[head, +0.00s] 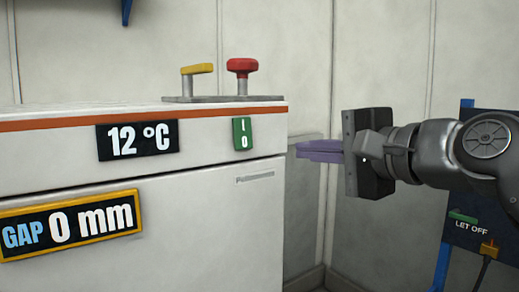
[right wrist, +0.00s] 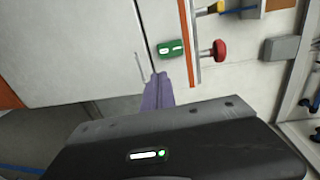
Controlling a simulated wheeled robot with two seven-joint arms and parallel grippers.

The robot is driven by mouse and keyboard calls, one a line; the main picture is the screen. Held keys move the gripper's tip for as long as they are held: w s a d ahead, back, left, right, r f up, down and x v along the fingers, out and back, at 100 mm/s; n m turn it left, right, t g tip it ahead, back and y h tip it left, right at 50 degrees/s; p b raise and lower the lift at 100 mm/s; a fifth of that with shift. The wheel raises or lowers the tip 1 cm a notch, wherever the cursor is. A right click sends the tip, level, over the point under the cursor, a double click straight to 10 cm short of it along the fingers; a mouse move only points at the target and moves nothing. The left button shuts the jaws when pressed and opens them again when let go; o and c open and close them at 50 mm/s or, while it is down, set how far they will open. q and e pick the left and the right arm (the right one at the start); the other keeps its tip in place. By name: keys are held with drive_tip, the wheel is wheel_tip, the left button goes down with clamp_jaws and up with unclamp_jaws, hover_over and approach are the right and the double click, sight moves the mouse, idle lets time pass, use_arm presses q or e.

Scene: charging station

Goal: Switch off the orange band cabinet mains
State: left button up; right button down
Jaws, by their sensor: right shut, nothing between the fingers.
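The white cabinet (head: 190,190) with an orange band (head: 60,126) along its top edge fills the left of the head view. A green rocker switch (head: 242,134) marked I and O sits on its front near the right corner; it also shows in the right wrist view (right wrist: 172,49). Which way the rocker is pressed cannot be told. My right gripper (head: 300,150) has purple fingers, shut and empty, just right of the cabinet corner and apart from the switch in the head view. In the right wrist view its fingertips (right wrist: 159,78) point toward the switch. My left gripper is not in view.
A red knob (head: 242,68) and a yellow handle (head: 195,70) stand on a grey plate on the cabinet top. The front carries a "12 °C" display (head: 137,140) and a "GAP 0 mm" display (head: 70,226). A dark "LET OFF" panel (head: 480,240) is at the right.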

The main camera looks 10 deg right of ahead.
sight(251, 148)
drive_tip(key=shift+w, duration=0.15)
drive_tip(key=p+x, duration=0.5)
drive_tip(key=x, duration=0.8)
drive_tip(key=shift+w+a+f, duration=0.1)
drive_tip(key=shift+w, duration=0.3)
drive_tip(key=shift+w+a+f+t+b, duration=0.15)
drive_tip(key=shift+f+b, duration=0.15)
drive_tip(key=shift+b, duration=0.35)
drive_tip(key=shift+w+d+f+t+b, duration=0.15)
drive_tip(key=shift+f+b, duration=0.1)
drive_tip(key=shift+b, duration=0.35)
drive_tip(key=shift+a+r+b, duration=0.1)
drive_tip(key=shift+a+b, duration=0.05)
drive_tip(key=shift+b, duration=0.3)
drive_tip(key=shift+w+r+p, duration=0.1)
drive_tip(key=shift+r+p, duration=0.15)
drive_tip(key=shift+p, duration=0.15)
